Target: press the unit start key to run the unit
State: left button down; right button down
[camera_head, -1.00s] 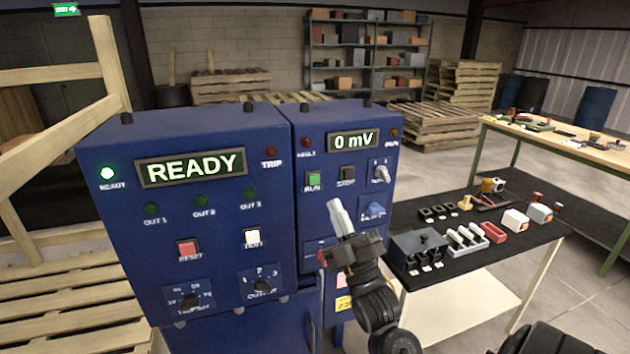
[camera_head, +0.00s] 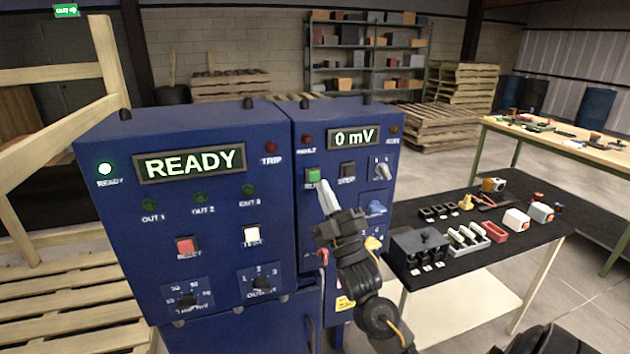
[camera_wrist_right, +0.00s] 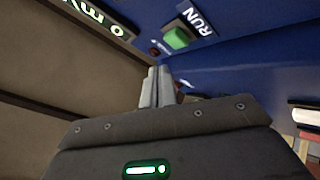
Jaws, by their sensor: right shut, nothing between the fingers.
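The green RUN key (camera_head: 313,177) sits on the right-hand blue cabinet (camera_head: 345,225), left of the black STOP key (camera_head: 347,171). The cabinet's display (camera_head: 354,138) reads 0 mV. My right gripper (camera_head: 325,187) is shut and empty, its pale fingertips just below and right of the RUN key in the head view. In the right wrist view the green key (camera_wrist_right: 176,38) stands beyond the closed fingers (camera_wrist_right: 157,75), with a visible gap. My left gripper is not in view.
The left blue cabinet (camera_head: 120,250) shows READY, with a red RESET key (camera_head: 187,247) and a white TEST key (camera_head: 251,236). A selector knob (camera_head: 383,172) is right of STOP. A black-topped table (camera_head: 535,220) with small parts stands at the right.

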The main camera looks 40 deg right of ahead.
jog(key=shift+w+d, duration=0.3)
jog(key=shift+w, duration=0.55)
jog(key=shift+w, duration=0.1)
dwell(1.5)
jog(key=shift+w+d, duration=0.1)
jog(key=shift+w, duration=0.2)
jog(key=shift+w+d, duration=0.15)
jog(key=shift+w, duration=0.3)
dwell(0.7)
jog(key=shift+s, duration=0.1)
jog(key=shift+s+a, duration=0.3)
jog(key=shift+s, duration=0.5)
jog(key=shift+s+a+p, duration=0.25)
jog(key=shift+s, duration=0.55)
jog(key=shift+s+a+p, duration=0.2)
jog(key=shift+s+a, duration=0.1)
jog(key=shift+s, duration=0.45)
jog(key=shift+s+a+p, duration=0.25)
jog(key=shift+s, duration=0.55)
